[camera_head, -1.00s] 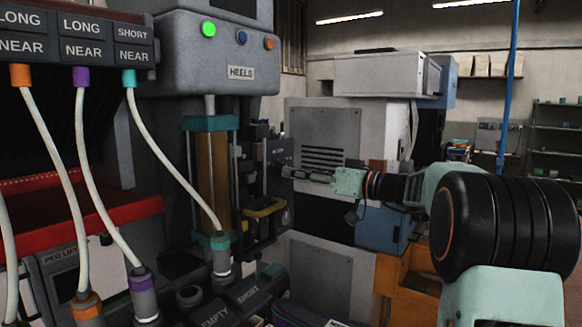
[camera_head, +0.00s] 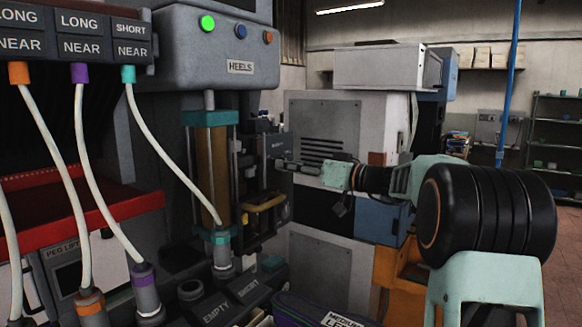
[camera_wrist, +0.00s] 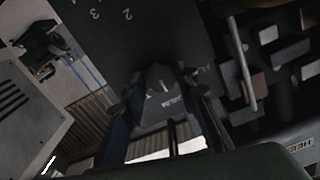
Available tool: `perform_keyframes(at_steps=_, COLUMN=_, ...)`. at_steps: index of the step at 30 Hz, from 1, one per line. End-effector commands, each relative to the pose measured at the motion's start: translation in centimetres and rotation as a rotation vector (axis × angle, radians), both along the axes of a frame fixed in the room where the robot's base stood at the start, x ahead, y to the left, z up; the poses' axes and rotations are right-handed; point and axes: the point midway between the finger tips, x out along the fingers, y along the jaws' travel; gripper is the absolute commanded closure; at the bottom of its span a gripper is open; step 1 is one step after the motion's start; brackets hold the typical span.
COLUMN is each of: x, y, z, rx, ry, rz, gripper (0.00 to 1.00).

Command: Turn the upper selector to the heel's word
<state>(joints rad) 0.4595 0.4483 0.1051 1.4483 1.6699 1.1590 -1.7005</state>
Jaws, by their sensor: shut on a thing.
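The upper selector (camera_wrist: 158,82) is a dark knob with a light pointer mark on a dark plate (camera_wrist: 150,35). My gripper (camera_wrist: 160,100) is shut on this knob, a finger on each side, in the wrist view. The plate carries pale marks "3" and "2" and partly covered lettering; the word at the pointer is too dim to read. In the head view my gripper (camera_head: 284,163) reaches left to the dark side panel of the grey press (camera_head: 180,55), which bears a "HEELS" sign (camera_head: 240,67). The knob is too small to tell there. I cannot make out the heel.
White hoses with coloured collars hang at left under "LONG NEAR" and "SHORT NEAR" signs (camera_head: 85,46). A red tray (camera_head: 130,208) is behind them. "EMPTY" and "SHORT" labels (camera_head: 215,312) and a purple pouch (camera_head: 300,308) lie low in front. A grey cabinet (camera_head: 330,115) stands behind my arm.

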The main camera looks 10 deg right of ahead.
Motion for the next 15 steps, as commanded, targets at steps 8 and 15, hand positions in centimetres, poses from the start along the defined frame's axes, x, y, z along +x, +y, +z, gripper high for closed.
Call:
perform_keyframes(at_steps=8, x=-0.02, y=-0.03, z=-0.28, rx=0.035, ry=0.035, rz=0.000, gripper=0.97)
perform_keyframes(at_steps=15, x=-0.04, y=-0.07, z=-0.49, rx=0.143, ry=0.142, rz=-0.001, gripper=0.97)
